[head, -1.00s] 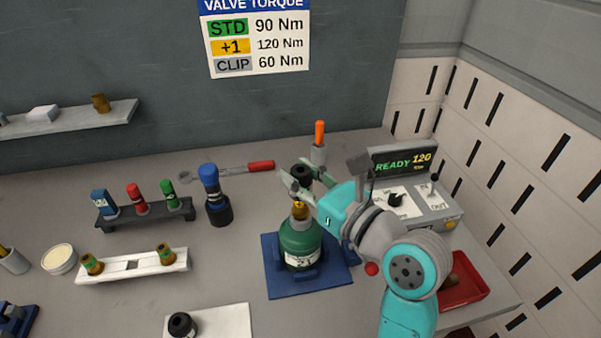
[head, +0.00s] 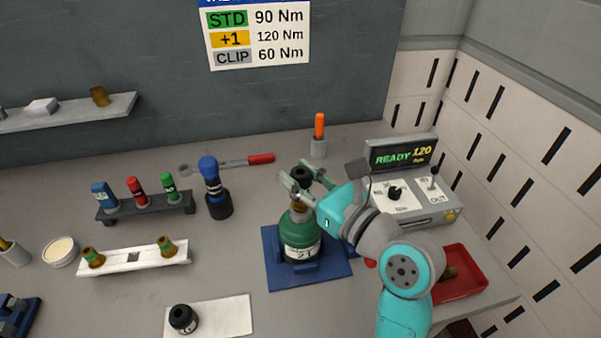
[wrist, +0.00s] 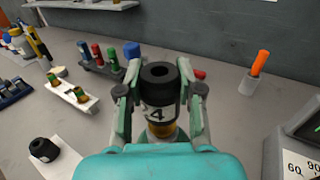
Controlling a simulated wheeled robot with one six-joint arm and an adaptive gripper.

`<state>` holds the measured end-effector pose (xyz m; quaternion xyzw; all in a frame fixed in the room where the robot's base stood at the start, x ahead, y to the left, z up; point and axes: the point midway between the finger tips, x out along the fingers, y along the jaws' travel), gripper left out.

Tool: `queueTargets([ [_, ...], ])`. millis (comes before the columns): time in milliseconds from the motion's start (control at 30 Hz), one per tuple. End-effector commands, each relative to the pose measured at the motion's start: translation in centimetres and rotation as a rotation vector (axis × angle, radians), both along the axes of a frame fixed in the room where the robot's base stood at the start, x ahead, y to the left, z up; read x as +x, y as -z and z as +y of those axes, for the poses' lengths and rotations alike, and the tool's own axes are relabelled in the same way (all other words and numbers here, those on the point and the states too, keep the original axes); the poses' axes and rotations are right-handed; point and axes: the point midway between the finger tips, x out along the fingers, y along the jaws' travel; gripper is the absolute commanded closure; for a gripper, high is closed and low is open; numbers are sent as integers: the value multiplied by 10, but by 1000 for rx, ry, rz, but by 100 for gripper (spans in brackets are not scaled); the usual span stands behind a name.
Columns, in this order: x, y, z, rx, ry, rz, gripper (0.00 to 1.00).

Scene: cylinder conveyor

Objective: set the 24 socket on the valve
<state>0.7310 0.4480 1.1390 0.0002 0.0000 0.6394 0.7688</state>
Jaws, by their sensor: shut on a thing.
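My gripper (head: 309,179) is shut on the black 24 socket (head: 301,179), held upright over the cylinder. In the wrist view the socket (wrist: 159,82) sits between both fingers, with a white band whose visible digit is a 4. The green cylinder (head: 299,232) stands in a blue cradle (head: 340,275). The brass valve (head: 299,206) shows just below the gripper in the head view, and brass (wrist: 160,130) shows directly under the socket in the wrist view. The socket is at or very near the valve top; I cannot tell whether it is seated.
A second black socket (head: 182,319) stands on a white mat (head: 235,315) at the front. The controller (head: 410,195) reads READY 120. A red tray (head: 470,290) is at right.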

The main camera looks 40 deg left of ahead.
Motion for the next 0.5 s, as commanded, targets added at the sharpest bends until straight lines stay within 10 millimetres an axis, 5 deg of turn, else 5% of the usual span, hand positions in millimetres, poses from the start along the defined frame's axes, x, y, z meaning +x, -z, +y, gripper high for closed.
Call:
queueTargets([
  [500, 0, 11, 0, 0, -1, 0, 100],
])
